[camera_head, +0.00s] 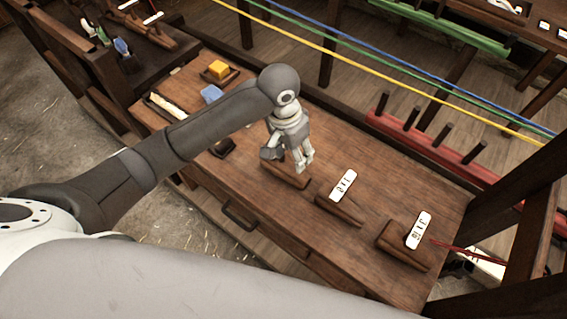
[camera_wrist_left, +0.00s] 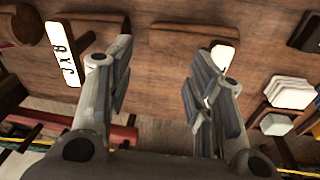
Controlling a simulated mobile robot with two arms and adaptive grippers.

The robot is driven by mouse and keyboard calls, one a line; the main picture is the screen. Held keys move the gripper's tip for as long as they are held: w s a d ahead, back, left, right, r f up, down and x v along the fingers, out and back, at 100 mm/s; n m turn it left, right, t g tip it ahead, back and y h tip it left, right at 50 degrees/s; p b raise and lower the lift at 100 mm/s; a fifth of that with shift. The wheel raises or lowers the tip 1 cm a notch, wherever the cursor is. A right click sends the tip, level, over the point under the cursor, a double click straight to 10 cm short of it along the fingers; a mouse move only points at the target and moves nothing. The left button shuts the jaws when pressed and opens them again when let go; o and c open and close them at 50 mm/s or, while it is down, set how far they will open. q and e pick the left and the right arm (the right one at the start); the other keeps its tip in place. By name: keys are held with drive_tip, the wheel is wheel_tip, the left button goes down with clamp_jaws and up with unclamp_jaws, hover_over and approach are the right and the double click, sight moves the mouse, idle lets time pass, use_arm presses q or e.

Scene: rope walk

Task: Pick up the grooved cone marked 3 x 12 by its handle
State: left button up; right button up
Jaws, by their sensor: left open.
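My left gripper (camera_head: 300,166) is open above the bench, over a brown wooden piece (camera_head: 284,177). In the left wrist view that piece (camera_wrist_left: 180,39) lies beyond and between the open fingers (camera_wrist_left: 160,85), apart from them. Its white tag (camera_wrist_left: 226,52) is mostly hidden by a finger, so its marking cannot be read. A second brown piece (camera_head: 338,207) has a white tag (camera_head: 343,185) whose marking seems to end in 8. A third brown piece (camera_head: 390,250) at the right has a tag (camera_head: 420,229) too small to read surely. My right gripper is not in view.
The wooden bench (camera_head: 240,195) also holds a yellow block (camera_head: 218,69) and a blue block (camera_head: 211,93) toward the far left. A red rail with dark pegs (camera_head: 430,148) stands behind the bench. Yellow, green and blue ropes (camera_head: 350,54) cross above the back.

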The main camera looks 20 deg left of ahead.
use_arm(q)
wheel_tip(320, 180, up, 4)
drive_tip(key=n+y, duration=0.1)
hover_over(287, 162)
drive_tip(key=a, duration=0.2)
drive_tip(key=shift+s+d+r+g, duration=0.15)
drive_tip(key=shift+s+g, duration=0.15)
drive_tip(key=shift+f, duration=0.2)
wheel_tip(287, 162, down, 5)
drive_tip(key=shift+w+p, duration=0.1)
drive_tip(key=shift+p, duration=0.45)
drive_tip(key=f+p, duration=0.1)
drive_tip(key=f, duration=0.3)
drive_tip(key=shift+w+p, duration=0.2)
drive_tip(key=shift+p, duration=0.1)
drive_tip(key=shift+f, duration=0.6)
clamp_jaws()
drive_tip(key=shift+r, duration=0.1)
